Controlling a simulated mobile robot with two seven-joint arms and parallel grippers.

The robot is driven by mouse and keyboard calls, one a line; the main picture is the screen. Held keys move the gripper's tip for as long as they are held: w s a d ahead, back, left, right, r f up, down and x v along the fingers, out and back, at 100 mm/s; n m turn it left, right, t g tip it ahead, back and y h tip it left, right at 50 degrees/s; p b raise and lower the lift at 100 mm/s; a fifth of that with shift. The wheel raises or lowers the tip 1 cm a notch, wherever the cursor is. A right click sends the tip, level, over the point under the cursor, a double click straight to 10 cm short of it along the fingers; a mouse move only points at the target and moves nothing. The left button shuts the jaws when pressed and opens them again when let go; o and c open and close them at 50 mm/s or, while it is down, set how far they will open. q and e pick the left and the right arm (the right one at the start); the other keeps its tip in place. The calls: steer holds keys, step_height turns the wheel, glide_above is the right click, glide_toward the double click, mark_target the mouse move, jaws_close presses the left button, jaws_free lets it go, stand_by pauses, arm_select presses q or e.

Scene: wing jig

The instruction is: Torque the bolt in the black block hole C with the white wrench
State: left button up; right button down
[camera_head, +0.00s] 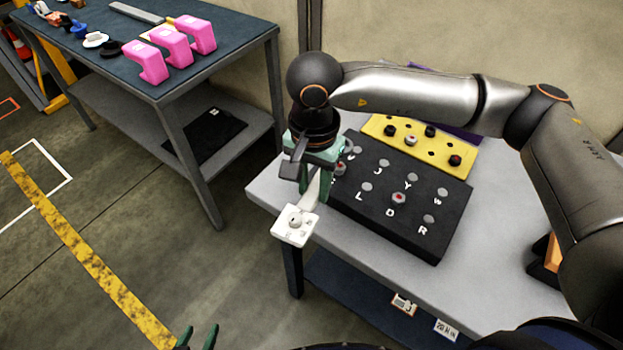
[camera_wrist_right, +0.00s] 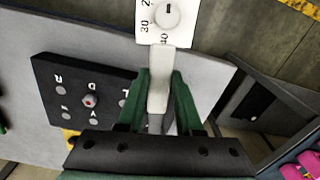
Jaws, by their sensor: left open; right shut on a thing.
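My right gripper (camera_head: 318,172) is shut on the white wrench (camera_head: 295,226), at the left edge of the black block (camera_head: 430,236). The wrench's square, numbered dial end sticks out past the near-left table edge; in the right wrist view its shaft (camera_wrist_right: 158,75) runs between the green fingers. Its other end is hidden. The block has lettered holes; L, J, Y, W, D and R are readable. One red-centred bolt (camera_head: 398,198) sits by D, and another bolt (camera_head: 340,168) shows beside my gripper. I cannot make out hole C clearly. My left gripper (camera_head: 197,338) is open and empty at the bottom edge.
A yellow plate (camera_head: 437,151) with several bolts lies behind the block on the grey table (camera_head: 287,190). A second table (camera_head: 225,58) at the upper left holds pink blocks (camera_head: 171,44) and tools. Open floor lies between the tables and below left.

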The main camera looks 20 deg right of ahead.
steer(key=shift+a+f, duration=0.1)
steer(key=shift+f, duration=0.05)
steer(key=shift+f+b, duration=0.85)
steer(key=shift+f, duration=1.15)
steer(key=shift+b, duration=0.4)
steer(key=shift+f+b, duration=0.8)
steer(key=shift+b, duration=0.2)
steer(key=shift+a, duration=0.1)
